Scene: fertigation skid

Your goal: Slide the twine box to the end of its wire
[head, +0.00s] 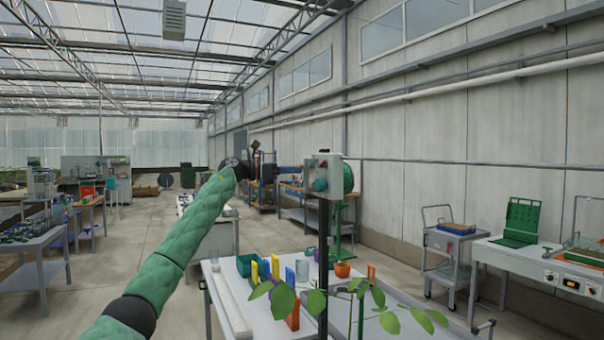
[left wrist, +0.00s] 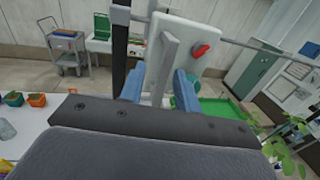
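The wire (head: 460,162) runs level to the right from the box. My left gripper (head: 290,173) is at the box's left side. Its blue fingers (left wrist: 158,90) stand apart on either side of the grip bar, with a gap visible at the left finger. My right gripper is out of view.
A dark post (head: 323,255) rises beside the box. Below is a white table (head: 265,320) with coloured blocks, pots and leafy plants. A grey cart (head: 450,250) and a bench with a green case (head: 522,222) stand at right. Air along the wire looks clear.

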